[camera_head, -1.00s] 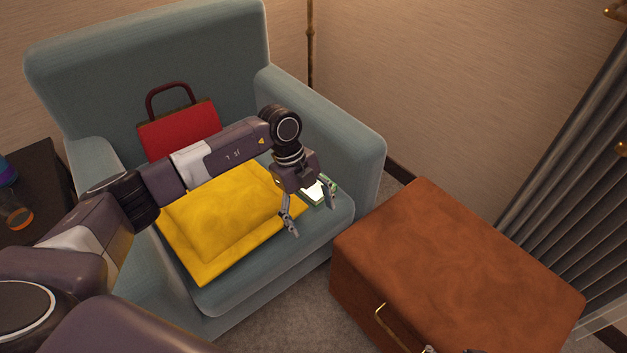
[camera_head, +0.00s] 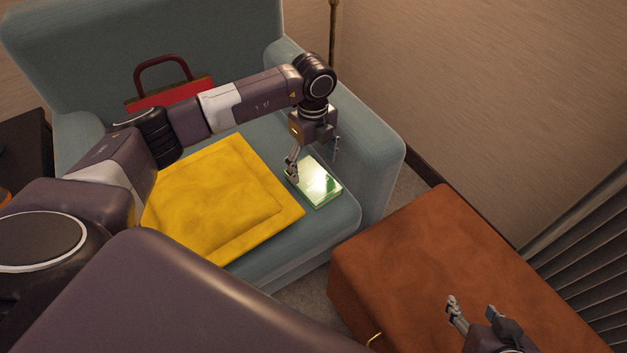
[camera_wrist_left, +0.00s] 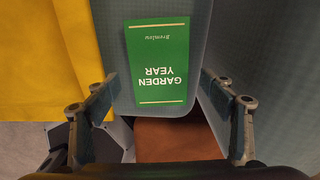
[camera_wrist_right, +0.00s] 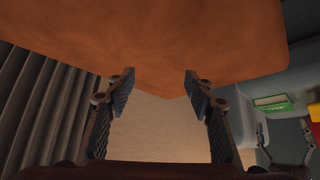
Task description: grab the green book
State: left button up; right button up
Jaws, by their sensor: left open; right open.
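The green book (camera_head: 316,186) lies flat on the armchair seat, between the yellow cushion and the right armrest, with bright glare on its cover. In the left wrist view the book (camera_wrist_left: 158,60) shows the title "Garden Year" upside down, ahead of and between the fingers. My left gripper (camera_head: 314,160) is open and empty above the book's far end, pointing down. It also shows in the left wrist view (camera_wrist_left: 165,125). In the right wrist view (camera_wrist_right: 160,90) the book (camera_wrist_right: 272,103) appears small at the right.
The yellow cushion (camera_head: 215,205) lies left of the book on the blue-grey armchair (camera_head: 375,150). A red bag (camera_head: 170,93) stands against the backrest, partly behind my left arm. Grey curtains (camera_head: 590,260) hang at the right.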

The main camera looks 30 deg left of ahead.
aim_at(313, 179)
pick_arm(q)
jog(key=shift+f, duration=0.3)
notch_tip(313, 179, down, 4)
jog(key=shift+s+f+b, duration=0.1)
jog(key=shift+f+b, duration=0.15)
jog(key=shift+b, duration=0.55)
jog(key=shift+f, duration=0.1)
pick_arm(e)
jog(key=w+a+r+t+y, duration=0.1)
jog(key=w+a+r+t, duration=0.1)
jog(key=w+r+t, duration=0.2)
jog(key=w+r, duration=0.3)
jog(key=shift+a+t+y, duration=0.3)
jog(key=shift+a+t, duration=0.1)
pick_arm(q)
jog(key=shift+c, duration=0.2)
jog(key=c, duration=1)
